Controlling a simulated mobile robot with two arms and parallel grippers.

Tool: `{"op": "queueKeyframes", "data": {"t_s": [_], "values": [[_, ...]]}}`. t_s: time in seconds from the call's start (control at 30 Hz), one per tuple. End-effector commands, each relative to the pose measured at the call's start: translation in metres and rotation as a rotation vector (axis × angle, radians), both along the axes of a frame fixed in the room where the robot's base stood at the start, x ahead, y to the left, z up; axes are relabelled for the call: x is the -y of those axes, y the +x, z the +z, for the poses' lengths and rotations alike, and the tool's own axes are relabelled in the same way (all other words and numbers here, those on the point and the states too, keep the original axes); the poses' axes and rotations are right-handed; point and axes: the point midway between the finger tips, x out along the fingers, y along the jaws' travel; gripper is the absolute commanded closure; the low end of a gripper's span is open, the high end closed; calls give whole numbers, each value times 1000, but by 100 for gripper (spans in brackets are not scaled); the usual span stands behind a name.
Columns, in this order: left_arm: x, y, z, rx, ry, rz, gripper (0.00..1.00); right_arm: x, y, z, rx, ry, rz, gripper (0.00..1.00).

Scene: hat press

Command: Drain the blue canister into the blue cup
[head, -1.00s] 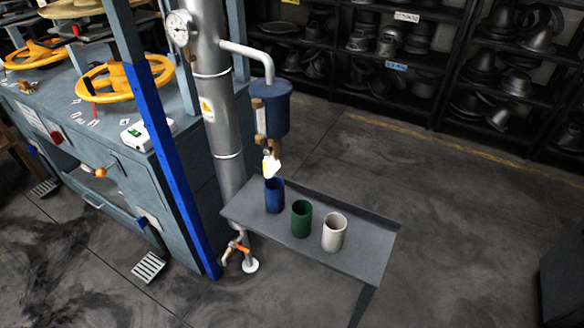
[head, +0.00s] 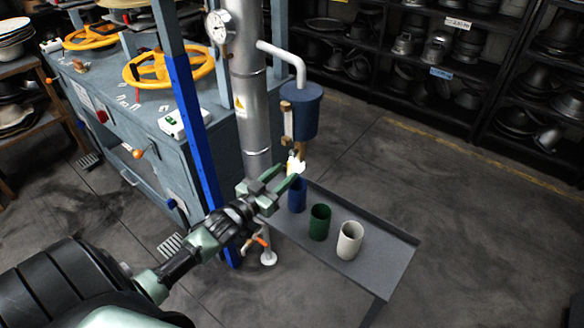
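The blue canister (head: 306,110) hangs from a grey pipe, with a sight tube on its left side. A brass drain fitting (head: 299,151) with a pale tag or handle (head: 298,168) is below it. The blue cup (head: 297,197) stands upright on the grey shelf table, under the fitting, partly behind my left gripper. My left gripper (head: 290,174) is open, its two green fingers pointing at the pale part; I cannot tell whether they touch it. My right gripper is not in view.
A green cup (head: 319,222) and a white cup (head: 349,240) stand right of the blue cup on the shelf table (head: 387,262). The steel column (head: 250,100) and blue press post (head: 195,130) stand close left. Floor to the right is clear.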

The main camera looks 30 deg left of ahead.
Motion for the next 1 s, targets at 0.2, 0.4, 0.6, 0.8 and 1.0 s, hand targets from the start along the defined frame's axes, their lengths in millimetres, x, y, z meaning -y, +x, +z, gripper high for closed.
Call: {"op": "queueKeyframes", "data": {"t_s": [0.2, 0.4, 0.6, 0.8, 1.0], "values": [[2, 27, 0, 0, 0, 1, 62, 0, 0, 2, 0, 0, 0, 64], [3, 33, -1, -2, 0, 0, 62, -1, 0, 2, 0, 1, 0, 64], [3, 33, -1, -2, 0, 0, 67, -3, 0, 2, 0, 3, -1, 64], [3, 33, -1, -1, 0, 0, 100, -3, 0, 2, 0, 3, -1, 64], [3, 33, -1, -1, 0, 0, 100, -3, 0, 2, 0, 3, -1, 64]]}}
